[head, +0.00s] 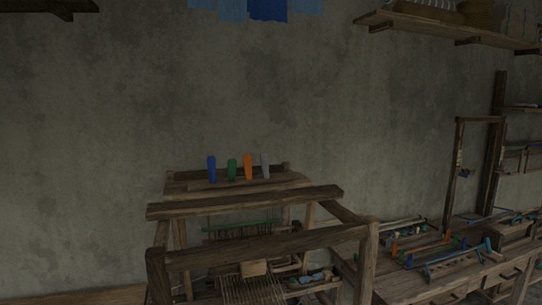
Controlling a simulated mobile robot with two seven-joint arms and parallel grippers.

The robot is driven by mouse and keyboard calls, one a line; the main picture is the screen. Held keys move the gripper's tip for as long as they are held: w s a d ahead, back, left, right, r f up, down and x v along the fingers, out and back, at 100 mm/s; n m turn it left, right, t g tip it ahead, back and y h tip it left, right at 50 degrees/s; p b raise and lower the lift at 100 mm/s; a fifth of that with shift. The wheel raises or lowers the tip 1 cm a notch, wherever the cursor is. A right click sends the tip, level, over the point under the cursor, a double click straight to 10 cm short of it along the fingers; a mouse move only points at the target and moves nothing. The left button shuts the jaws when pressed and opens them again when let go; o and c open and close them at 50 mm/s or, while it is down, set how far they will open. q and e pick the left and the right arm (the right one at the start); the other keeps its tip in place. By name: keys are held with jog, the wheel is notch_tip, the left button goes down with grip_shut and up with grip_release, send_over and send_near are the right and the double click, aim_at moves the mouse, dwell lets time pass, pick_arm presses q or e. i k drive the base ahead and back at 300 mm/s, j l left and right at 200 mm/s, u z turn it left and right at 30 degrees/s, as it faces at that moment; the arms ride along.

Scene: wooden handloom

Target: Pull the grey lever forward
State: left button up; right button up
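The grey lever (265,165) stands upright at the right end of a row of levers on top of the wooden handloom (250,244). To its left, in order, are an orange lever (248,167), a green lever (232,170) and a blue lever (212,169). The grey and orange levers are close together. The lower ends of the levers meet the loom's rear top board. Neither of my grippers shows in the head view.
The loom's front beams (245,202) lie nearer than the levers. A workbench (405,287) with blue, orange and green tools stands at the right. A wall shelf (450,28) hangs at the upper right. The space above the levers is clear.

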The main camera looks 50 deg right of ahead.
aim_at(263, 157)
jog(key=k+l, duration=0.15)
jog(key=l, duration=0.25)
jog(key=k+l+u, duration=0.15)
jog(key=l, duration=0.3)
jog(key=k+l, duration=0.15)
jog(key=l, duration=0.25)
jog(key=k+l+u, duration=0.15)
jog(key=l, duration=0.25)
jog(key=k+l, duration=0.15)
jog(key=l, duration=0.6)
jog(key=k+l+u, duration=0.15)
jog(key=l, duration=0.55)
jog(key=k+u, duration=0.05)
